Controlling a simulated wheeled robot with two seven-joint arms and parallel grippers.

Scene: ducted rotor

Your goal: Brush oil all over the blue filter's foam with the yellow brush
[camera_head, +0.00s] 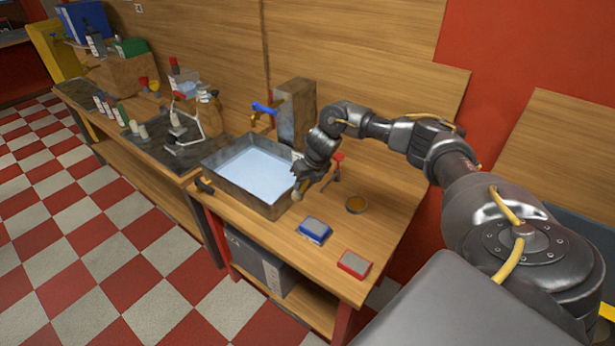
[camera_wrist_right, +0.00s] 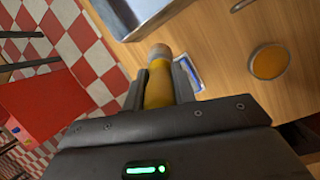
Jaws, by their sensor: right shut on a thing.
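My right gripper (camera_head: 302,178) is shut on the yellow brush (camera_wrist_right: 158,88), whose brown bristle end points away from the gripper in the right wrist view. In the head view the brush end (camera_head: 297,193) shows by the basin's right corner, apart from the filters. The blue filter (camera_head: 314,230) lies flat on the bench with its grey foam up; part of it (camera_wrist_right: 189,76) shows behind the right finger. A round dish of amber oil (camera_head: 356,204) stands to the right, and also shows in the wrist view (camera_wrist_right: 269,61). My left gripper is out of view.
A metal basin of pale liquid (camera_head: 222,177) stands left of the brush. A red-framed filter (camera_head: 354,264) lies near the bench's front right. A red-topped tool (camera_head: 337,165) stands behind the gripper. The bench (camera_head: 275,232) is bare between basin and blue filter.

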